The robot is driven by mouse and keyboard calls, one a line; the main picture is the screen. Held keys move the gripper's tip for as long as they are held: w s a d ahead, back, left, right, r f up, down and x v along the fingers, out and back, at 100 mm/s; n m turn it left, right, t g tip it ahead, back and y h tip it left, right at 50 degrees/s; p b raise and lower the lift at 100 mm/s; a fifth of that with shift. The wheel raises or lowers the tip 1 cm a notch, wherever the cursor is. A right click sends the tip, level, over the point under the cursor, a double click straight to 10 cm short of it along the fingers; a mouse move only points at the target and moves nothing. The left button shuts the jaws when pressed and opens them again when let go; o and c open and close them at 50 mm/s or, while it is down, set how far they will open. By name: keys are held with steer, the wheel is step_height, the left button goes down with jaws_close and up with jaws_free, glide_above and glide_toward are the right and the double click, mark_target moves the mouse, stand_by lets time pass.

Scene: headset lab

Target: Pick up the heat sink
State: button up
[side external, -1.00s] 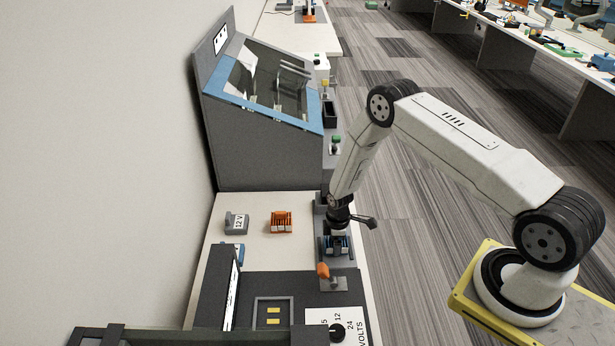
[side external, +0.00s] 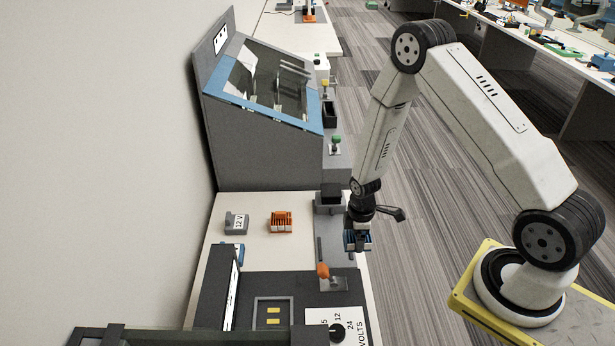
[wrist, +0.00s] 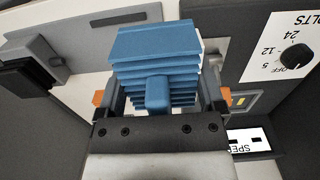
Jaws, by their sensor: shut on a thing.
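A blue finned heat sink (wrist: 155,58) fills the middle of the wrist view, between the two jaws of my gripper (wrist: 160,108). The jaws are shut on its sides. In the side view my gripper (side external: 358,234) points down and holds the blue heat sink (side external: 358,243) in the air, near the right edge of the bench. An orange finned block (side external: 281,222) stands on the white bench top, left of my gripper and apart from it.
A grey block marked 12 V (side external: 237,223) stands left of the orange block. A grey fixture with an orange lever (side external: 323,271) is in front of my gripper. A dark panel with a volts dial (side external: 338,331) is nearest. A grey cabinet with a blue frame (side external: 265,105) stands behind.

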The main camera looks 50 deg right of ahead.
steer(key=s+a+r, duration=0.1)
steer(key=s+r, duration=0.1)
steer(key=s, duration=0.4)
steer(key=shift+r, duration=0.35)
steer(key=shift+m, duration=0.3)
steer(key=m, duration=1.7)
steer(key=shift+a+r, duration=0.1)
steer(key=shift+r, duration=0.05)
steer(key=shift+w, duration=0.1)
